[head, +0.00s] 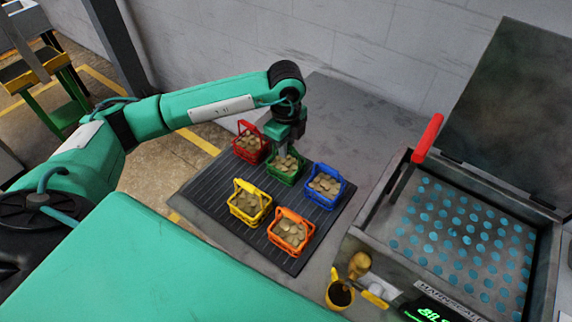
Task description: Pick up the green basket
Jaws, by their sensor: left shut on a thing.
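The green basket (284,178) holds several brownish pieces and sits at the back middle of a black ribbed mat (222,190). My left gripper (286,150) comes down from above at the green basket and is shut on it, seemingly at its handle. The gripper hides the handle and the back of the basket. I cannot tell whether the basket is clear of the mat. My right gripper is not in the head view.
Red (250,156), blue (323,200), yellow (248,214) and orange (291,243) baskets stand close around the green one. An open metal chamber (375,225) with a red handle (428,138) is at the right. A small dark-filled cup (340,295) stands in front. Bare tabletop lies behind the mat.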

